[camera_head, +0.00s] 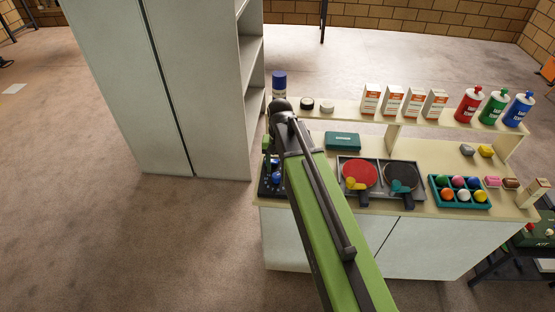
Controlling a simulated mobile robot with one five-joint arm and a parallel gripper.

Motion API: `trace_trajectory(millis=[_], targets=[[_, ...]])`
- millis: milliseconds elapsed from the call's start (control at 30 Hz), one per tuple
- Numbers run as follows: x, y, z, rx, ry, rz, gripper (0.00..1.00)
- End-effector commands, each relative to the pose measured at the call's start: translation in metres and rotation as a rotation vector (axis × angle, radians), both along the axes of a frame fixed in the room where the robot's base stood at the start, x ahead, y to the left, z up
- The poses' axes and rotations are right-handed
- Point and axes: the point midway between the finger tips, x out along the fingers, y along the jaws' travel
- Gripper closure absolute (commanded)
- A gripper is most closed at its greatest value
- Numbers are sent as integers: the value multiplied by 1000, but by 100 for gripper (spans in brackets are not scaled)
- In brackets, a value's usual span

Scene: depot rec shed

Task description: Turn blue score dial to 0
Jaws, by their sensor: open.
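A dark panel (265,190) lies at the left end of the counter, mostly covered by my green arm. Small blue round parts (276,177) show on it beside the arm. They may be the blue score dial, but its pointer and number cannot be read at this size. My arm rises from the bottom of the view to a dark joint near the panel. My gripper and its fingertips are hidden behind the arm, so their distance from the panel cannot be told.
A tall grey cabinet (160,90) stands left of the counter (500,206). Two paddles, red (360,173) and black (399,175), lie in a grey tray. A teal tray (437,199) holds several coloured balls. Bottles and boxes line the raised shelf (345,114).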

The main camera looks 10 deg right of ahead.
Motion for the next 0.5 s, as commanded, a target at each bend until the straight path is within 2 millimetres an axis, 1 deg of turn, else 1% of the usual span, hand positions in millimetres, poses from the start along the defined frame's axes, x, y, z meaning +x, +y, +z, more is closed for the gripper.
trace_trajectory(millis=[33, 100, 133, 200, 267, 500], targets=[[24, 0, 41, 0, 0, -52, 44], [42, -1, 57, 0, 0, -119, 44], [47, -1, 62, 0, 0, -141, 44], [56, -1, 69, 0, 0, -181, 44], [59, -1, 70, 0, 0, -200, 44], [58, -2, 60, 0, 0, -208, 44]])
